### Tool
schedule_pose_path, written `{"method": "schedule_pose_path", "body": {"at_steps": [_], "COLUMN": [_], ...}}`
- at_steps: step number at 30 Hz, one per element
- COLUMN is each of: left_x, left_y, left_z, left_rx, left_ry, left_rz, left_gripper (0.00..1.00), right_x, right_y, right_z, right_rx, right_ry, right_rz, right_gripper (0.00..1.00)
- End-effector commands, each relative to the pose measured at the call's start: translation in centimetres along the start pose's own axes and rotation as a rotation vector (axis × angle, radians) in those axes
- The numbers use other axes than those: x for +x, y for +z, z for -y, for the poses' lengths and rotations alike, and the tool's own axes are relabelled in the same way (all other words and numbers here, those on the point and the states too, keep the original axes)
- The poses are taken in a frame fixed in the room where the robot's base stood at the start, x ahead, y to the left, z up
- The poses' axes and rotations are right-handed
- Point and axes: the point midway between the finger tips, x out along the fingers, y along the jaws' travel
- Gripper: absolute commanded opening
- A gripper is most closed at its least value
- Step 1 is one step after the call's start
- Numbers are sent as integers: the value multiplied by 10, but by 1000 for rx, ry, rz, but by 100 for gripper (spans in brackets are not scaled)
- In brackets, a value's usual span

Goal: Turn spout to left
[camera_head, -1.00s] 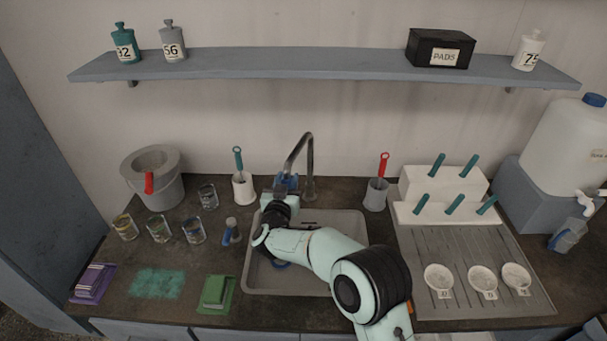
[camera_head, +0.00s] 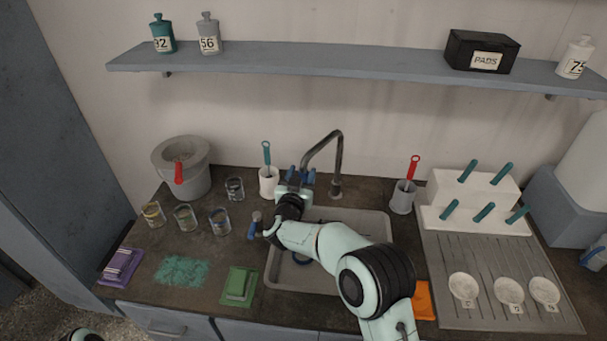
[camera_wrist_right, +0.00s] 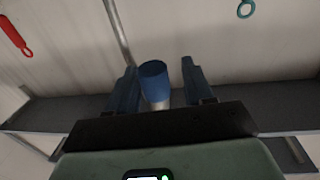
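The metal gooseneck spout (camera_head: 339,160) stands at the back edge of the sink (camera_head: 379,225). Its arch points left and toward the front, and its tip is by my right gripper (camera_head: 301,177). In the right wrist view my right gripper (camera_wrist_right: 158,88) has its two blue fingers apart. A blue cylindrical piece (camera_wrist_right: 153,72) shows between them, with a gap on each side; it looks like the spout's end. The spout's pipe (camera_wrist_right: 117,28) rises behind the left finger in that view. My left gripper is out of view.
A white holder with a teal-handled brush (camera_head: 268,182) stands close left of the spout. A grey holder (camera_head: 402,198) with a red-handled tool stands to its right. Several glasses (camera_head: 220,222) and a grey bucket (camera_head: 183,168) are farther left. A shelf (camera_head: 330,62) runs above.

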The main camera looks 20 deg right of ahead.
Motion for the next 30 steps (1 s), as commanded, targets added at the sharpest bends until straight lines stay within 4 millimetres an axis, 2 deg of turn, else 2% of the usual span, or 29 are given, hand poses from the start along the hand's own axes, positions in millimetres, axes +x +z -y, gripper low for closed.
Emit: {"method": "schedule_pose_path", "body": {"at_steps": [8,13,24,30], "left_x": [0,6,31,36], "left_y": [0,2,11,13], "left_z": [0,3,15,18], "left_rx": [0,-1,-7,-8], "left_ry": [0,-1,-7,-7], "left_rz": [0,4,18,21], "left_gripper": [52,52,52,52], "right_x": [0,-12,-92,-122], "right_y": [-2,0,1,0], "right_z": [-2,-1,0,1], "right_rx": [0,0,-1,-1], "right_ry": [5,3,-1,0], "right_rz": [-4,-3,-2,-2], "right_gripper": [54,54,54,54]}}
